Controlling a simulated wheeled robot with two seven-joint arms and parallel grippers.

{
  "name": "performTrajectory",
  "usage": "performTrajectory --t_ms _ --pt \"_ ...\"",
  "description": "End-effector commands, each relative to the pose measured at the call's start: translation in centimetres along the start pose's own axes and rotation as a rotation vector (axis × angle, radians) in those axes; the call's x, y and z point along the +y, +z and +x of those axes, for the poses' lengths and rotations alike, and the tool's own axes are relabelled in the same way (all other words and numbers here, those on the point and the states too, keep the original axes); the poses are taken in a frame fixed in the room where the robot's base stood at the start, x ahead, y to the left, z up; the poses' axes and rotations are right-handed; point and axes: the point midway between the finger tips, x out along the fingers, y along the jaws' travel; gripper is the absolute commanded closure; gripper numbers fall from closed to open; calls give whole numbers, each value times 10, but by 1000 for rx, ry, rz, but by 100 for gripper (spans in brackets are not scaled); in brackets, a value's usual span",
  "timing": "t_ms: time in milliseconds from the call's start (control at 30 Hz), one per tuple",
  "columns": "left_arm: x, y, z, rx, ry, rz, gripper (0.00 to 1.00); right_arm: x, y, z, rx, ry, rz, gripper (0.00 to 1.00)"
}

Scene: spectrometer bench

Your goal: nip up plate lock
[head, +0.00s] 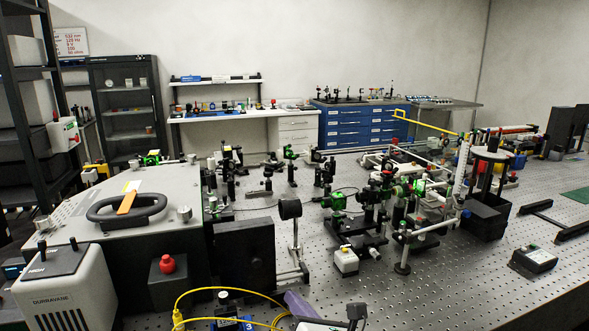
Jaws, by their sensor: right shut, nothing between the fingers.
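My right gripper (356,312) shows at the bottom edge, right of the picture's middle, as a dark tip beside a white body. It is shut and empty, and most of it is cut off by the frame. My left gripper is not in view. I cannot tell for certain which part is the plate lock.
A yellow cable (228,290) and a purple object (298,304) lie near my gripper. A red button (167,264) sits on a dark box. Posts and optics mounts (386,198) crowd the middle of the perforated bench (455,290).

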Motion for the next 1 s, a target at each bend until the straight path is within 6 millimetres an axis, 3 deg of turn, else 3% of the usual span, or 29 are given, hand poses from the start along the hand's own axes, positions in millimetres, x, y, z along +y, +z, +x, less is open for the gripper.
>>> performTrajectory --t_ms 33,533,1000 --pt "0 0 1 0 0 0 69 -10 -14 -1 24 -19 2 100" --pt "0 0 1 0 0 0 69 -9 -8 -7 25 -17 1 100" --pt "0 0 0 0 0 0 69 -5 -14 -57 14 -11 0 100"
